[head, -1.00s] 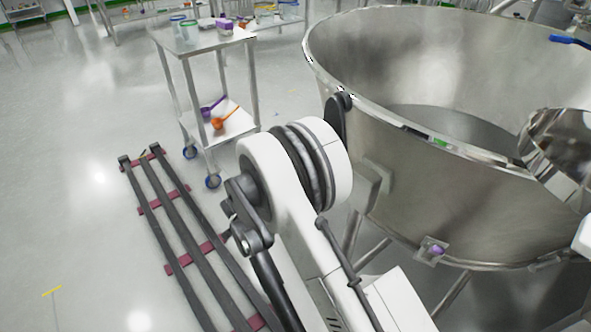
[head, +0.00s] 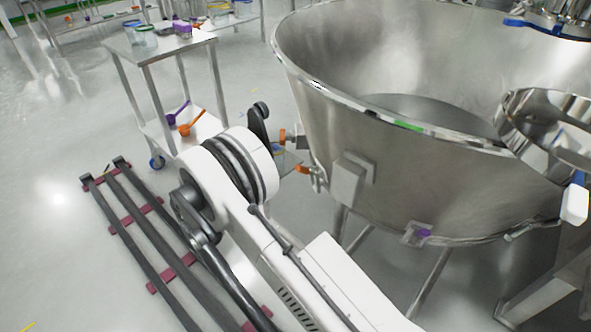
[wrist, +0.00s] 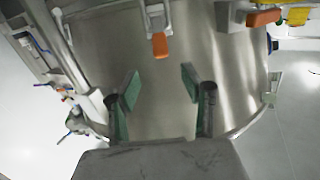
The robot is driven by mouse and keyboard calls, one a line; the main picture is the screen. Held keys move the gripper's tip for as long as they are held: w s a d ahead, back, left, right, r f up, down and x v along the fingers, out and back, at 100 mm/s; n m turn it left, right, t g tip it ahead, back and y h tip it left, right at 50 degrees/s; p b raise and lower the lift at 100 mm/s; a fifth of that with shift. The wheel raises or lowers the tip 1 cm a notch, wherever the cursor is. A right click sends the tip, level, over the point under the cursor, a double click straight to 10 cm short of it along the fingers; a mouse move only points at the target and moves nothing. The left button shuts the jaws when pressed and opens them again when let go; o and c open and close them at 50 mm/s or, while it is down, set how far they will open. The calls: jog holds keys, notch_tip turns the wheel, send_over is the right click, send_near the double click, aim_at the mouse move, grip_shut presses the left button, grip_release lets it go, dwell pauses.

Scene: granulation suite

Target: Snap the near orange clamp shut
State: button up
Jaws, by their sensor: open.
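The steel bowl (head: 430,175) fills the right of the head view, and its curved wall (wrist: 160,110) fills the middle of the wrist view. Two orange clamps show at the bowl's left side in the head view, a lower, nearer one (head: 302,169) and an upper one (head: 283,135). In the wrist view, one orange clamp handle (wrist: 160,45) hangs from a metal bracket just beyond the fingertips, centred between them. Another orange handle (wrist: 263,17) sticks out at the upper right. My gripper (wrist: 160,80) is open and empty, apart from both handles. In the head view my arm hides it.
A steel cart (head: 160,50) with containers and purple and orange scoops stands at the left. Dark rails (head: 150,240) lie on the floor. A box (head: 352,178) juts from the bowl wall. A yellow part (wrist: 297,15) is beside the right handle. Floor left of the rails is clear.

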aim_at(303, 167)
jog(key=b+x, duration=0.3)
jog(key=x, duration=1)
grip_shut()
